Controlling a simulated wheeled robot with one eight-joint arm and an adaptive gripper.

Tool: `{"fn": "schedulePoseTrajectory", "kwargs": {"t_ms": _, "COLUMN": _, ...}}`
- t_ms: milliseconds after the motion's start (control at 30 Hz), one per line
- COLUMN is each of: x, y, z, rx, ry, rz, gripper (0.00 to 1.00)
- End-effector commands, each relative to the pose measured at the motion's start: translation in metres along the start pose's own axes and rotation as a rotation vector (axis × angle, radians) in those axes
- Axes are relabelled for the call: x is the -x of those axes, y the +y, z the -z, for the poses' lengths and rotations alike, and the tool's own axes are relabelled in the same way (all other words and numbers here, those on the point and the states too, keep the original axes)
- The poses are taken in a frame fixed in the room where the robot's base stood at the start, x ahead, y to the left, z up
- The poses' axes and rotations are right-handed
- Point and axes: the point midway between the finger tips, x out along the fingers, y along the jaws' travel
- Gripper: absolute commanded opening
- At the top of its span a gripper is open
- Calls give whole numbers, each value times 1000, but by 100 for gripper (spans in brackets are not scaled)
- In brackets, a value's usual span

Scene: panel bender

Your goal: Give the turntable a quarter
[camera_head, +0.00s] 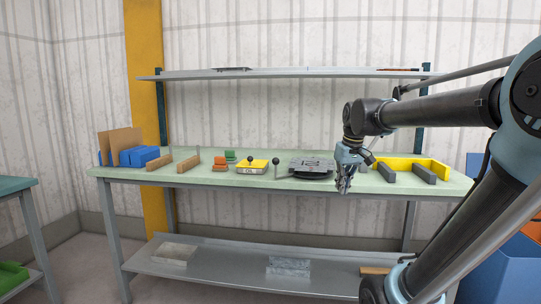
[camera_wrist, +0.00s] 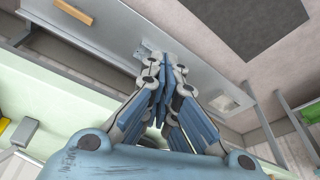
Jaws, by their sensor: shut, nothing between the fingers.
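The turntable (camera_head: 309,165) is a grey plate on a dark round base, on the green bench top right of centre. A small lever with a dark ball knob (camera_head: 277,161) stands at its left side. My gripper (camera_head: 344,188) hangs fingers down at the bench's front edge, right of the turntable and apart from it. It is shut and empty. In the wrist view my gripper (camera_wrist: 160,88) has its fingers together, over the bench's front edge and lower shelf. I cannot make out the turntable clearly in that view.
A yellow box with a black knob (camera_head: 252,167) stands left on the bench (camera_head: 230,182). Orange and blue blocks lie further left. A yellow angled guard (camera_head: 437,168) and dark bars (camera_head: 424,174) lie at the right. A shelf (camera_head: 300,73) runs above.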

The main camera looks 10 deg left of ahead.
Motion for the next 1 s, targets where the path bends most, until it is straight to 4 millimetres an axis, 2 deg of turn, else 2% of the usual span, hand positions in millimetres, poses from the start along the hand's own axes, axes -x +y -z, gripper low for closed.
{"fn": "schedulePoseTrajectory", "kwargs": {"t_ms": 33, "x": 7, "y": -4, "z": 17, "rx": 23, "ry": 3, "rz": 7, "gripper": 0}}
{"fn": "schedulePoseTrajectory", "kwargs": {"t_ms": 100, "x": 15, "y": -8, "z": 37, "rx": 51, "ry": 7, "rz": 15, "gripper": 0}}
{"fn": "schedulePoseTrajectory", "kwargs": {"t_ms": 500, "x": 49, "y": -47, "z": 152, "rx": 220, "ry": 35, "rz": 62, "gripper": 0}}
{"fn": "schedulePoseTrajectory", "kwargs": {"t_ms": 767, "x": 62, "y": -82, "z": 223, "rx": 329, "ry": 53, "rz": 94, "gripper": 0}}
{"fn": "schedulePoseTrajectory", "kwargs": {"t_ms": 1000, "x": 69, "y": -121, "z": 285, "rx": 428, "ry": 71, "rz": 123, "gripper": 0}}
